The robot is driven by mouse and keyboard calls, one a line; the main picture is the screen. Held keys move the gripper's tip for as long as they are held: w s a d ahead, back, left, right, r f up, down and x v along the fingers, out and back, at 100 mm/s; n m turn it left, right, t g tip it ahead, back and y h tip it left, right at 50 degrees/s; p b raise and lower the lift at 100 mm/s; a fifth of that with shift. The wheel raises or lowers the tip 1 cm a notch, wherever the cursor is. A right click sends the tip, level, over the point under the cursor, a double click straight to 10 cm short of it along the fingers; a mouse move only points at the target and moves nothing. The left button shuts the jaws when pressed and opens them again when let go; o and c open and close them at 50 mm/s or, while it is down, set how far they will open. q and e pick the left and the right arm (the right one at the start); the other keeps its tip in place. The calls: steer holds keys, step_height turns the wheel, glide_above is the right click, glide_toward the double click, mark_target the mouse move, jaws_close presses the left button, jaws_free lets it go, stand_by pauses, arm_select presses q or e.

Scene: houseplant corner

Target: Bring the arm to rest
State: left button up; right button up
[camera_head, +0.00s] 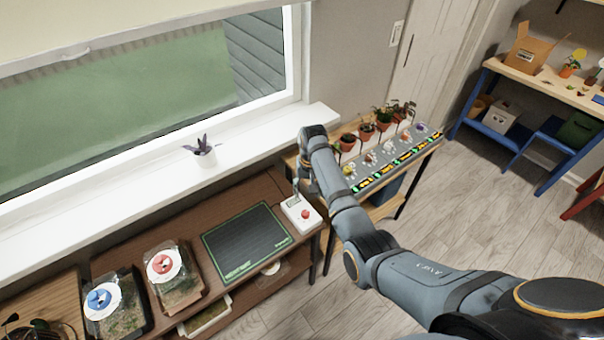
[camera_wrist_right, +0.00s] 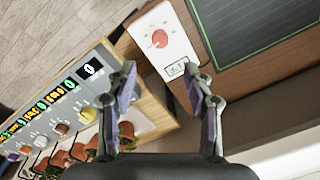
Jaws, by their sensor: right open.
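My right arm reaches from the lower right across the camera_head view, and its wrist is above the right end of the brown bench. My right gripper (camera_head: 298,188) is mostly hidden behind the wrist there. In the camera_wrist_right view the right gripper (camera_wrist_right: 160,84) shows open, with nothing between its fingers. Beyond the fingertips is a white box with a red dial and a small display (camera_wrist_right: 159,38). The same white box (camera_head: 297,221) lies on the bench in the camera_head view, near the gripper. My left gripper is not in view.
A dark green-edged mat (camera_head: 247,242) lies left of the white box. A stand with a grey display panel (camera_head: 384,164) and several potted plants is beside the arm. A small plant (camera_head: 204,158) stands on the windowsill. Wooden floor (camera_head: 480,212) is open at right.

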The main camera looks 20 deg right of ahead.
steer(key=s+d+f+t, duration=0.1)
steer(key=s+d+f, duration=0.25)
steer(key=s, duration=0.35)
steer(key=s+d+r+n+t+h, duration=0.1)
steer(key=s+d+r+n, duration=0.15)
steer(key=s, duration=0.75)
steer(key=s+d+r+n+t, duration=0.15)
steer(key=s+r, duration=0.25)
steer(key=s, duration=0.6)
step_height(320, 180, down, 26)
steer(key=s+d+g, duration=0.1)
steer(key=s+d, duration=0.1)
steer(key=s+f+m+g, duration=0.1)
steer(key=s+f, duration=1.6)
steer(key=s, duration=0.2)
steer(key=shift+d, duration=0.45)
